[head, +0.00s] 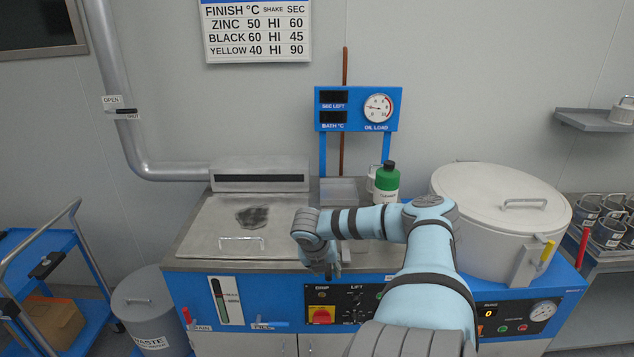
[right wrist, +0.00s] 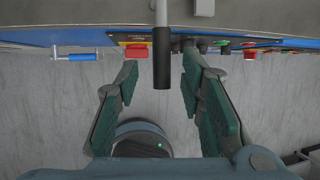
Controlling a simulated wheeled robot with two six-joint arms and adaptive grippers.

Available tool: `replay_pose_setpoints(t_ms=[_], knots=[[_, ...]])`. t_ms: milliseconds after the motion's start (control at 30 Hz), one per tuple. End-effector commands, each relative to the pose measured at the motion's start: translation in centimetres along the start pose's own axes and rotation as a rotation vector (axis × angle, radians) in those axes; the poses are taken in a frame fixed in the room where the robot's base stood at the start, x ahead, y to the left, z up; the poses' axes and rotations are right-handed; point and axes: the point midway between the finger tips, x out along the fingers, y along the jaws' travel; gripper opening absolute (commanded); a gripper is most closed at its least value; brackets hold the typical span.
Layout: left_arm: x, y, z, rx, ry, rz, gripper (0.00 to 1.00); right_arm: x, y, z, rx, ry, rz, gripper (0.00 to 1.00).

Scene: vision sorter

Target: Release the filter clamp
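My right gripper (head: 335,270) is at the counter's front edge, above the control panel, with its fingers pointing down and partly hidden by the wrist. In the right wrist view the gripper (right wrist: 160,78) is open, with green-padded fingers apart. A lever with a black grip (right wrist: 162,62) on a grey bar lies between the fingers, with gaps on both sides. No label shows whether it is the filter clamp. In the head view the arm largely hides that spot. A yellow-tipped latch (head: 546,254) is on the round lidded drum (head: 480,235). My left gripper is not in view.
A lidded tank (head: 210,235) stands left of my arm. A waste bin (head: 150,310) and blue cart (head: 30,245) stand left.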

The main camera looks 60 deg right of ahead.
Motion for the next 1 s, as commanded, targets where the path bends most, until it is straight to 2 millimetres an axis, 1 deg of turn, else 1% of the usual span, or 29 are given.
replay_pose_setpoints(t_ms=[67,300,433,567,1000], knots=[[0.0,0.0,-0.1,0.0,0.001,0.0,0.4,-0.8,0.6,-1.1,-0.005,0.003,0.002,0.35],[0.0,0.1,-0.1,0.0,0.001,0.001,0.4,-3.9,3.8,-7.0,0.0,0.006,0.009,0.35],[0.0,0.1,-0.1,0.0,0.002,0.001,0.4,-4.9,4.7,-9.0,0.0,0.003,0.005,0.35],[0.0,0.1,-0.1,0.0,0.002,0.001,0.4,-5.4,5.0,-9.7,0.0,0.001,0.0,0.35],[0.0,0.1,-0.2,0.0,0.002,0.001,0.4,-5.4,5.0,-9.7,-0.001,0.0,-0.002,0.35]])
